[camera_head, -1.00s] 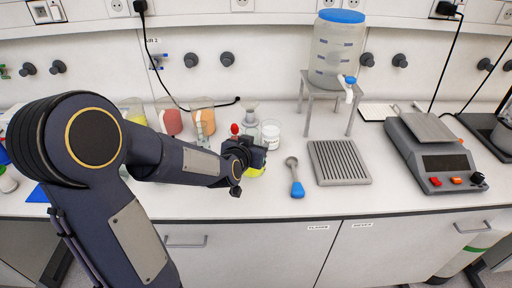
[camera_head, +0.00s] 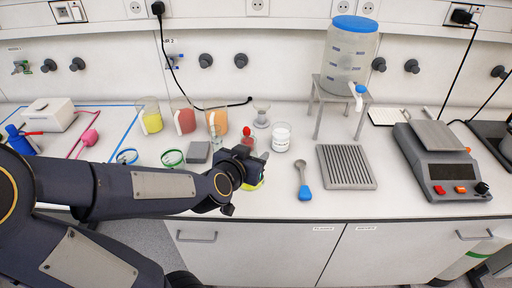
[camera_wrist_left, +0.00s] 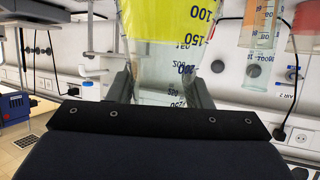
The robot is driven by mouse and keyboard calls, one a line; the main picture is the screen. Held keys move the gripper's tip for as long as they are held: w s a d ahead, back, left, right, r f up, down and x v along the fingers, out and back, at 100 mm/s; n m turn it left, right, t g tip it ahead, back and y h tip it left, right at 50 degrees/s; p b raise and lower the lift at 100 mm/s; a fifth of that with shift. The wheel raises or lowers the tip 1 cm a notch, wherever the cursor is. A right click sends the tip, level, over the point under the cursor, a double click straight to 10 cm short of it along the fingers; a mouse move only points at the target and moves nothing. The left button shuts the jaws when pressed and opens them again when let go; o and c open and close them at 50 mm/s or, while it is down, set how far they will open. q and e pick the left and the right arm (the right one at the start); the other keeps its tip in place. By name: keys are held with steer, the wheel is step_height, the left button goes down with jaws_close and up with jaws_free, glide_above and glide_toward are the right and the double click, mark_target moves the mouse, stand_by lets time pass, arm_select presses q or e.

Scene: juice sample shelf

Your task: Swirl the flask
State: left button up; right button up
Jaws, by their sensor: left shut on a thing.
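The flask (camera_wrist_left: 160,80) is clear with volume marks and holds yellow liquid. It shows upside down in the left wrist view, between the two fingers of my left gripper (camera_wrist_left: 160,92). The gripper is shut on it. In the head view my left gripper (camera_head: 250,172) is over the front of the bench, left of the spoon. Only a yellow bit of the flask (camera_head: 256,184) shows below it; the rest is hidden. I cannot tell whether the flask touches the bench. My right gripper is not in view.
Close behind the gripper stand a red-topped item (camera_head: 248,140) and a white-filled jar (camera_head: 282,138). Beakers (camera_head: 186,117) of coloured liquid are farther back. A blue-handled spoon (camera_head: 304,185), ribbed grey pad (camera_head: 346,167) and scale (camera_head: 440,165) are to the right.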

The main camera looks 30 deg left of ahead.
mark_target(252, 139)
arm_select(q)
steer(key=shift+p+v, duration=0.3)
steer(key=shift+v, duration=0.5)
steer(key=shift+s+d+r+p, duration=0.1)
steer(key=shift+s+r+p, duration=0.05)
steer(key=shift+r+p, duration=0.35)
step_height(252, 139, up, 4)
steer(key=p, duration=0.4)
steer(key=shift+s+r, duration=0.1)
steer(key=shift+r, duration=0.15)
steer(key=shift+f, duration=0.1)
